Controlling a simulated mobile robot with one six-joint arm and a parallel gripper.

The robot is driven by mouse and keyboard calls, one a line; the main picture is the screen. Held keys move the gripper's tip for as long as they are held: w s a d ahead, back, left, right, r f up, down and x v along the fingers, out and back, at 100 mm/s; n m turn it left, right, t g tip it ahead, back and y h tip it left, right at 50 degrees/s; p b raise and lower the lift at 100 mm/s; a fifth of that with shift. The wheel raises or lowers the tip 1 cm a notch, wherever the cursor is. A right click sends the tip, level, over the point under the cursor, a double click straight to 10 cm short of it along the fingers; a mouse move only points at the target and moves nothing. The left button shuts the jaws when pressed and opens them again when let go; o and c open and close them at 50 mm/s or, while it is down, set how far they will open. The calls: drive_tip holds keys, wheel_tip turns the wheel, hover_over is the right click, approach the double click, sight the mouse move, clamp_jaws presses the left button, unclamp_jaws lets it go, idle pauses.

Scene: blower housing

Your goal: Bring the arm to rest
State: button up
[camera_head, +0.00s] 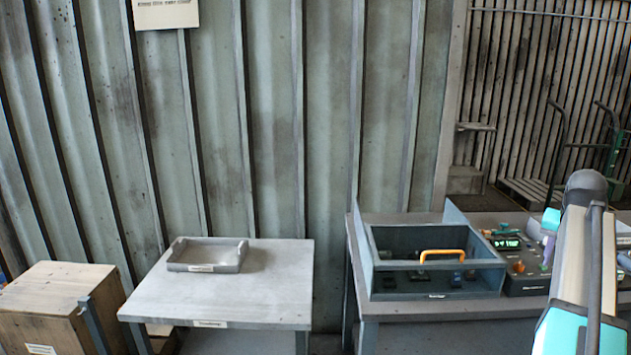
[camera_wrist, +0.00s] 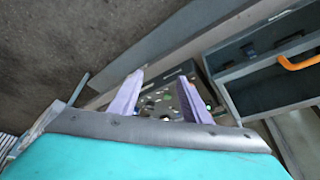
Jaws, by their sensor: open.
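My gripper (camera_wrist: 160,78) shows in the wrist view with its two pale purple fingers spread apart and nothing between them. Beyond the fingers lies a dark panel with small coloured parts (camera_wrist: 158,102), partly hidden by them. In the head view my arm stands at the right edge, in front of the right bench.
A grey tray (camera_head: 207,266) sits on a small table (camera_head: 215,300), left of a gap. A wooden crate (camera_head: 50,305) stands far left.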

drive_tip(key=w+a+f+n+g+y, duration=0.1)
drive_tip(key=a+f, duration=0.4)
drive_tip(key=f, duration=0.3)
drive_tip(key=w+a+f+n, duration=0.15)
drive_tip(key=a+f, duration=0.25)
drive_tip(key=f, duration=0.4)
drive_tip(key=w+a+f+g+y, duration=0.1)
drive_tip(key=w+a+f, duration=0.1)
drive_tip(key=a+f, duration=0.45)
drive_tip(key=s+a+f+n+g+y, duration=0.1)
drive_tip(key=s+a+f, duration=0.2)
drive_tip(key=a+f, duration=0.5)
drive_tip(key=s+a+f+n+g, duration=0.1)
drive_tip(key=s+a+f+n, duration=0.3)
drive_tip(key=f, duration=0.8)
drive_tip(key=s+a+f+n+g, duration=0.1)
drive_tip(key=s+a+f, duration=0.6)
drive_tip(key=s, duration=0.2)
drive_tip(key=s+a+f+g, duration=0.2)
drive_tip(key=s+a+f, duration=0.5)
drive_tip(key=s, duration=0.3)
drive_tip(key=s+a+f+n+g, duration=0.1)
drive_tip(key=s+a+f, duration=0.6)
drive_tip(key=s, duration=0.3)
drive_tip(key=shift+a+f+n+g, duration=0.2)
drive_tip(key=shift+f+n+g, duration=0.15)
drive_tip(key=shift+f, duration=0.15)
